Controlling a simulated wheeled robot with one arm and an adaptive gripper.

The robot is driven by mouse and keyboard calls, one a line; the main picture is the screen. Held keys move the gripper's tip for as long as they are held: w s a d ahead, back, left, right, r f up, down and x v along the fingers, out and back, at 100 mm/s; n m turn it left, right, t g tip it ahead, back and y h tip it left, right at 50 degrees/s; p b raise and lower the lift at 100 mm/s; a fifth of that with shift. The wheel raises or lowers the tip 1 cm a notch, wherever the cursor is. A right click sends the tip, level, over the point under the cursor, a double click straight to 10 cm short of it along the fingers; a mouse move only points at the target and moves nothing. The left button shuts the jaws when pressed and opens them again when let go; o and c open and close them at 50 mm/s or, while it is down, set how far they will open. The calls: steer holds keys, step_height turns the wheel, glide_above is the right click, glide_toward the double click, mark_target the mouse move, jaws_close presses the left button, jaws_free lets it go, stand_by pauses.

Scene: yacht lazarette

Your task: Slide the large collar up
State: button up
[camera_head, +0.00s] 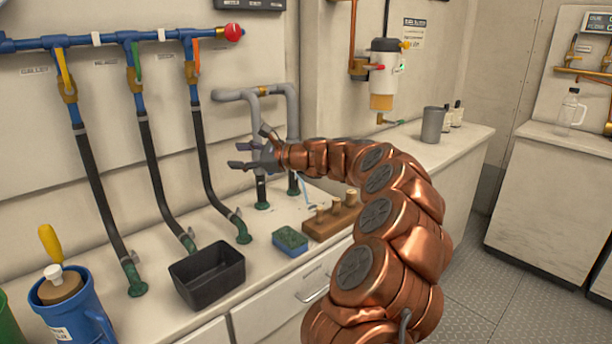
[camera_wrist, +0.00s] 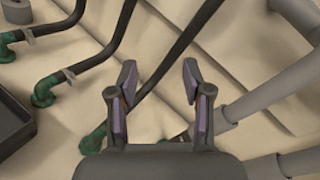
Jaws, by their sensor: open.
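My gripper (camera_head: 237,155) is open and empty, its fingers pointing left in front of the bent grey pipe (camera_head: 240,95). In the wrist view its two fingers (camera_wrist: 159,80) stand apart, and a dark hose (camera_wrist: 180,55) runs slantwise behind the gap between them. The grey pipe (camera_wrist: 265,98) lies to the right of the fingers, with a paler band (camera_wrist: 229,111) near its lower end. I cannot tell for sure which part is the large collar. My gripper hides part of the pipe legs, which end in green fittings (camera_head: 262,205) on the counter.
Black hoses (camera_head: 97,185) hang from a blue manifold (camera_head: 110,38) at the left. A black tray (camera_head: 207,290), a blue-green sponge (camera_head: 290,239) and a wooden block with pegs (camera_head: 332,222) sit on the counter. A blue container (camera_head: 75,315) stands at the front left.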

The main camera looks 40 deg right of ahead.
steer(key=s+d+f+m+t+h+b, duration=0.25)
steer(key=d+f+m+h, duration=0.2)
steer(key=d, duration=0.85)
steer(key=s+d+f+m+t+h+b, duration=0.1)
steer(key=s+d+f+m+h, duration=0.3)
steer(key=d, duration=0.9)
steer(key=shift+m+y, duration=0.25)
steer(key=shift+m, duration=0.3)
steer(key=shift+w+a+f+b, duration=0.1)
steer(key=shift+w+f+b, duration=0.1)
steer(key=shift+w, duration=1.3)
steer(key=shift+w+f+b, duration=0.1)
steer(key=shift+w+f, duration=0.05)
steer(key=shift+w, duration=1.3)
steer(key=shift+w+a+f+b, duration=0.1)
steer(key=shift+w+f, duration=0.1)
steer(key=shift+w, duration=1.3)
steer(key=shift+c, duration=0.4)
jaws_close()
